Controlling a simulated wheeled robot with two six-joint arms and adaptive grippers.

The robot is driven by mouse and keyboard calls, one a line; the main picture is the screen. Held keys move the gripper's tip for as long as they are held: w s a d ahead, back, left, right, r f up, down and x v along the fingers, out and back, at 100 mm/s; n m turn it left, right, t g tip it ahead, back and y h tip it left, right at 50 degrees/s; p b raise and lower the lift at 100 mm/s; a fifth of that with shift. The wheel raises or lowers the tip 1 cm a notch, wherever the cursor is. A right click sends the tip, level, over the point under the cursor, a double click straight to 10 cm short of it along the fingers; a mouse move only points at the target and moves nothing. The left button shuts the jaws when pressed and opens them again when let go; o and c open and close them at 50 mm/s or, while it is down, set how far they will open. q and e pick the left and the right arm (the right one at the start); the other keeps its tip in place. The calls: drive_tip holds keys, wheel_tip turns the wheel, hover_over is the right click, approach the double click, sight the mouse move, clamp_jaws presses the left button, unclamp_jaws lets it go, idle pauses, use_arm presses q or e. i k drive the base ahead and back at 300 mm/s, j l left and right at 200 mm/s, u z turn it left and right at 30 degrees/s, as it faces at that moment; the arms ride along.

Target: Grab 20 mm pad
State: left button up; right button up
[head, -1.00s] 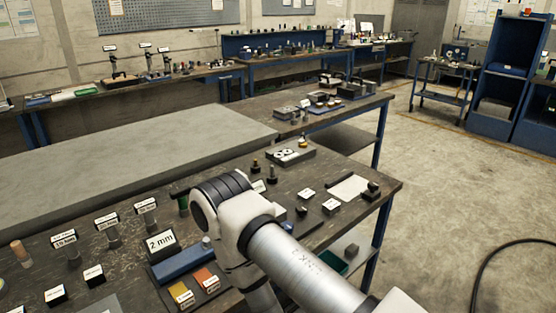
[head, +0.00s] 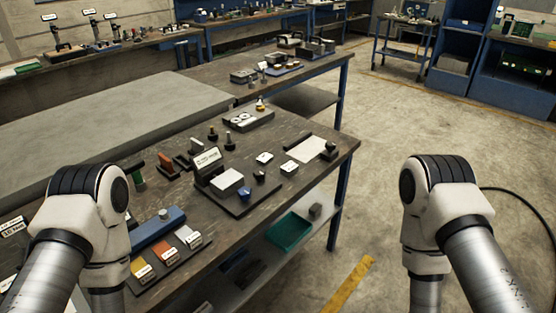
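Several small colored pads lie in a row on a dark tray at the bench's front edge: a yellow pad (head: 143,270), an orange pad (head: 165,251) and a grey pad (head: 187,234). Each has a small white label in front, too small to read, so I cannot tell which is 20 mm. My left arm stands at the left, just left of the pads, and hides part of the bench. My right arm stands at the right, over the floor. Both grippers are out of view.
A blue block (head: 157,226) lies behind the pads. A dark stand with a labelled sign (head: 208,160) and a white block (head: 228,181) stands further right. A green bin (head: 288,234) sits on the lower shelf. The floor at right is open.

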sight(266, 158)
drive_tip(key=i+l+z, duration=0.65)
drive_tip(key=i+l, duration=0.15)
drive_tip(key=i+l+z, duration=0.2)
drive_tip(key=i, duration=0.4)
drive_tip(key=i+l+z, duration=0.2)
drive_tip(key=i, duration=0.4)
drive_tip(key=i+l+z, duration=0.2)
drive_tip(key=i, duration=0.4)
drive_tip(key=i+u, duration=0.6)
drive_tip(key=u, duration=0.2)
drive_tip(key=i+l+u, duration=0.25)
drive_tip(key=u, duration=0.15)
drive_tip(key=i+l+u, duration=0.35)
drive_tip(key=i+u, duration=0.2)
drive_tip(key=u, duration=0.2)
drive_tip(key=i+l+u, duration=0.15)
drive_tip(key=u, duration=0.3)
drive_tip(key=i+l+u, duration=0.15)
drive_tip(key=u, duration=0.25)
drive_tip(key=i+l+u, duration=0.1)
drive_tip(key=u, duration=0.35)
drive_tip(key=i+l+u, duration=0.1)
drive_tip(key=l+u, duration=0.5)
drive_tip(key=u, duration=0.2)
